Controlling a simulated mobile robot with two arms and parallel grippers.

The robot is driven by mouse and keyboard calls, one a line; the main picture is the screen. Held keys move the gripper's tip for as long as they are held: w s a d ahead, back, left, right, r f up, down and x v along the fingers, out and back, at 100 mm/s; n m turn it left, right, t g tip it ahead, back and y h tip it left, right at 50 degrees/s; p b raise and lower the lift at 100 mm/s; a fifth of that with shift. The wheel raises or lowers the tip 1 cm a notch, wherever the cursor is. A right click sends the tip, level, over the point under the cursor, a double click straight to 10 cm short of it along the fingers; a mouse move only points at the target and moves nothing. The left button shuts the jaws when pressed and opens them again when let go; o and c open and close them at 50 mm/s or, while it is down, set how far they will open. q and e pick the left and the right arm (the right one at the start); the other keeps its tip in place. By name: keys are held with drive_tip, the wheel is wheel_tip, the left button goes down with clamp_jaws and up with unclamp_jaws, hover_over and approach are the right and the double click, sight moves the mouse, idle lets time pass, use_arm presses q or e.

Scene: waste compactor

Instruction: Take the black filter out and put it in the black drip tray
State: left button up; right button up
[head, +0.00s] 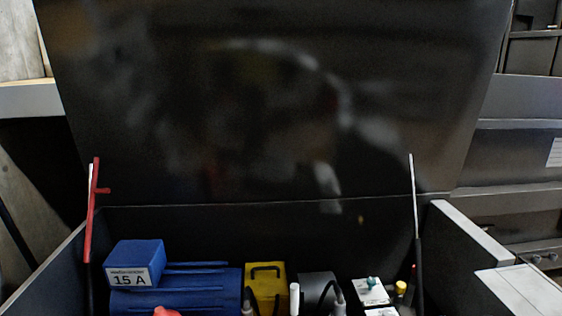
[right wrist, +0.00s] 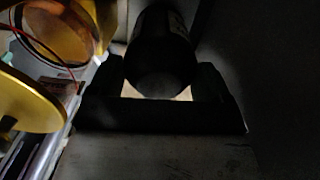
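A black cylinder (right wrist: 160,65), which looks like the black filter, stands at the top middle of the right wrist view with its rounded end toward my right gripper (right wrist: 161,78). The gripper's two dark fingers lie on either side of this end. Pale slivers show between the end and the gripper body. It is too dark to tell whether the fingers press on it or stand just clear. A dark grey cylinder (head: 318,288) sits in the machine bay in the head view; I cannot tell if it is the same part. My left gripper and the black drip tray are not in view.
In the head view a large dark lid (head: 280,100) stands open above the bay. A blue motor (head: 180,290) and a yellow block (head: 266,286) sit inside, with struts at both sides. Yellow round parts (right wrist: 25,100) and a red wire crowd the wrist view's left.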

drive_tip(key=shift+o, duration=1.2)
drive_tip(key=c, duration=0.4)
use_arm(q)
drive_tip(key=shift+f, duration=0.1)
use_arm(e)
drive_tip(key=shift+n, duration=0.3)
drive_tip(key=shift+c, duration=0.2)
drive_tip(key=shift+n, duration=0.3)
drive_tip(key=shift+n+b, duration=0.85)
drive_tip(key=shift+n, duration=0.75)
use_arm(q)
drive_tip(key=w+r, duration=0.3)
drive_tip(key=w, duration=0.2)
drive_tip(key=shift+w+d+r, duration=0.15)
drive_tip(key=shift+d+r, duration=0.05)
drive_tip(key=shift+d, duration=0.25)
use_arm(e)
drive_tip(key=shift+n, duration=0.4)
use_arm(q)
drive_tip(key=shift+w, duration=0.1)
use_arm(e)
drive_tip(key=shift+n, duration=0.3)
